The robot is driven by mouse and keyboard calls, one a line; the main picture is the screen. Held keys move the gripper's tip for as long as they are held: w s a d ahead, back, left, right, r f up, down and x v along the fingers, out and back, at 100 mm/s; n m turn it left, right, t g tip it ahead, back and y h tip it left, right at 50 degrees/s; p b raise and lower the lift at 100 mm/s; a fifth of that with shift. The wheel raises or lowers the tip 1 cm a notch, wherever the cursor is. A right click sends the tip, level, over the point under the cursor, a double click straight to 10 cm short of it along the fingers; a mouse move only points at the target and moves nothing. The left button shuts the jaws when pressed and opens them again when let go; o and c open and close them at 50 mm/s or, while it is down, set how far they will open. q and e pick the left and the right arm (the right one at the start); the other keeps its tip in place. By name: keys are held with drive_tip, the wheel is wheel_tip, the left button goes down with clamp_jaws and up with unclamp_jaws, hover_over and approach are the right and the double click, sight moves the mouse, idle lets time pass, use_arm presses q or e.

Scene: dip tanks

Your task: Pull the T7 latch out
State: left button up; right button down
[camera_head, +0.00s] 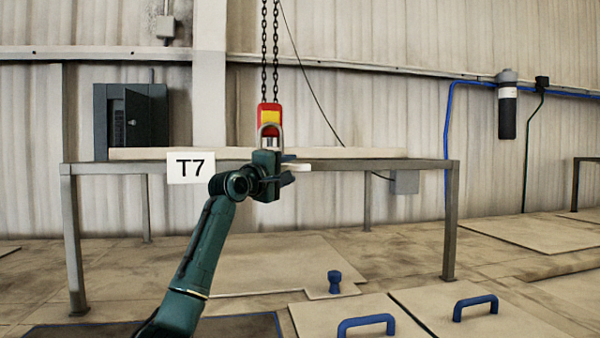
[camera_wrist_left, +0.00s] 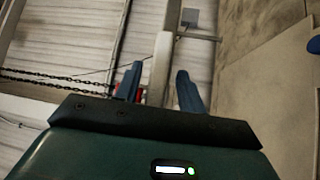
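A white sign reading T7 (camera_head: 190,167) hangs at the left of a grey metal frame (camera_head: 440,166). My left gripper (camera_head: 288,168) is at the frame's front edge, just right of the sign. Its two blue fingers (camera_wrist_left: 160,88) stand apart in the left wrist view, so it is open. My right gripper is out of view.
A red and yellow hoist block (camera_head: 269,116) with a shackle hangs on chains directly above my left gripper. A blue knob (camera_head: 334,278) and blue handles (camera_head: 366,323) stand on floor panels in front. A grey cabinet (camera_head: 132,118) stands behind the frame.

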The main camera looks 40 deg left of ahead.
use_arm(q)
drive_tip(key=shift+w+r, duration=0.15)
drive_tip(key=shift+w, duration=0.1)
drive_tip(key=shift+s, duration=0.1)
drive_tip(key=shift+c, duration=0.8)
clamp_jaws()
